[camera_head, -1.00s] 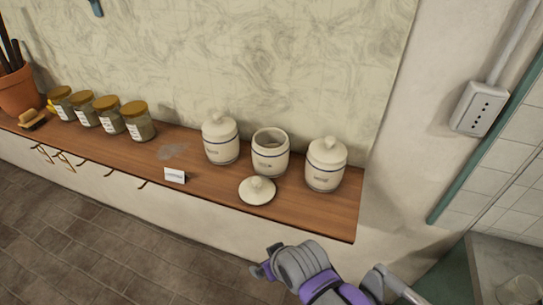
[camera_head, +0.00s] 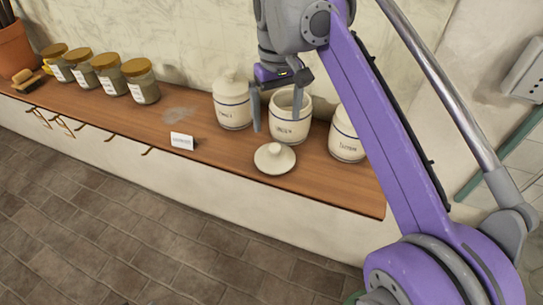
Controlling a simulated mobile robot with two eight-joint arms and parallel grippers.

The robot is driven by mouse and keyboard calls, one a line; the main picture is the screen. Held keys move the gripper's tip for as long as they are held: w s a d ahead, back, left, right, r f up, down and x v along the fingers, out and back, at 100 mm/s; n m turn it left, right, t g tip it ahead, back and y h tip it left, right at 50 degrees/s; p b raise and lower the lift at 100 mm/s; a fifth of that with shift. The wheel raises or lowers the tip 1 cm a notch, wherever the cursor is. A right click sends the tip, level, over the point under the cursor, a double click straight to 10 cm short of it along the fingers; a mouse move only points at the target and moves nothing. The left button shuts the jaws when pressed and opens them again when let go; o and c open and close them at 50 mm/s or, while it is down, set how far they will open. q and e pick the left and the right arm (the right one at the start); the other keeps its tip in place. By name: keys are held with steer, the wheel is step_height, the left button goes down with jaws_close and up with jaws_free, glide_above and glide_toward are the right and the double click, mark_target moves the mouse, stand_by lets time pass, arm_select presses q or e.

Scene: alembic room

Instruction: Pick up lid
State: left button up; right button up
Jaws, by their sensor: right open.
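A cream lid (camera_head: 275,158) with a round knob lies on the wooden counter (camera_head: 215,152), in front of the open middle jar (camera_head: 289,124). My right gripper (camera_head: 276,118) is open and points down above and behind the lid. Its fingers show in front of the left jar's edge and the middle jar, and the space between them is empty. I cannot tell whether a finger touches a jar. My left gripper does not show.
A lidded cream jar (camera_head: 231,102) stands left of the open jar. Another jar (camera_head: 345,138) stands right, partly hidden by my right arm. A small white card (camera_head: 182,141) and several glass jars with brown lids (camera_head: 141,82) stand further left.

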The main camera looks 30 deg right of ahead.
glide_above(275, 146)
steer(key=f, duration=0.4)
steer(key=shift+s+d+f+b, duration=0.15)
steer(key=shift+s+f+b, duration=0.05)
steer(key=shift+f+b, duration=0.1)
steer(key=shift+w+f, duration=0.15)
steer(key=shift+f, duration=2.8)
steer(key=c, duration=1.2)
